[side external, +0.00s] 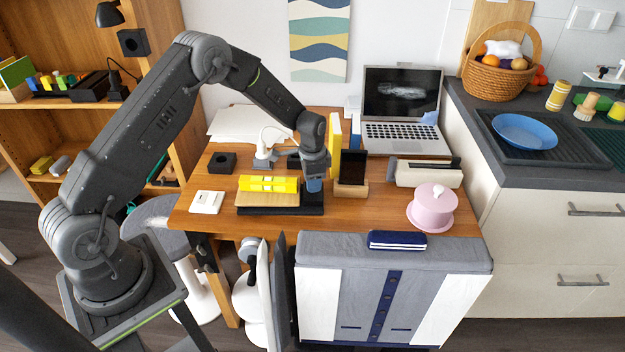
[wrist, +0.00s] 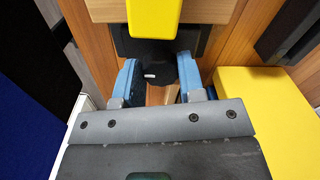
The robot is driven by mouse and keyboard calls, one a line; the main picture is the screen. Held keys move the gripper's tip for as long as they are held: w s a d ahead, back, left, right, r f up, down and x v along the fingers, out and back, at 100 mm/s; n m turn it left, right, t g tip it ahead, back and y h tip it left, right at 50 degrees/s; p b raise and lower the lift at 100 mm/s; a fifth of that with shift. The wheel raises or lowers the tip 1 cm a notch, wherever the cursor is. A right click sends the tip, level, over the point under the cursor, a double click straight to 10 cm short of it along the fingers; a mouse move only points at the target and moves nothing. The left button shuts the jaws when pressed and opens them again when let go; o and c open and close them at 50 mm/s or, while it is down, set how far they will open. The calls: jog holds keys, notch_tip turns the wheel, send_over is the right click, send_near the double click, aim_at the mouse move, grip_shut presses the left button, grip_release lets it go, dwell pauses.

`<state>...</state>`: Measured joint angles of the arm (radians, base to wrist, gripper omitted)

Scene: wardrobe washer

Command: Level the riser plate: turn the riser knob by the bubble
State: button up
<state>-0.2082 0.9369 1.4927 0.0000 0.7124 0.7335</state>
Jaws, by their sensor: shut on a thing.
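The riser plate (side external: 255,199) is a light wooden board on a black base (side external: 290,210) on the desk; its edge also shows in the wrist view (wrist: 103,10). A yellow spirit level (side external: 256,184) lies along the plate, and its end shows in the wrist view (wrist: 153,20). The bubble is too small to read. The black riser knob (wrist: 152,76), with a short white mark, sits just beyond the level's end. My gripper (side external: 314,185) is at the plate's right end, pointing down, its blue fingers shut on either side of the knob. In the side view the fingers hide the knob.
A yellow upright box (side external: 335,137) and a dark phone-like stand (side external: 352,172) stand close to my gripper. A laptop (side external: 400,110) is behind on the right, a pink pot (side external: 432,208) at the front right. A black block (side external: 222,162) and white switch (side external: 207,202) lie left.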

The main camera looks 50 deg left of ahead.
jog(key=o, duration=0.9)
jog(key=shift+o, duration=0.2)
notch_tip(320, 180, up, 14)
dwell(0.4)
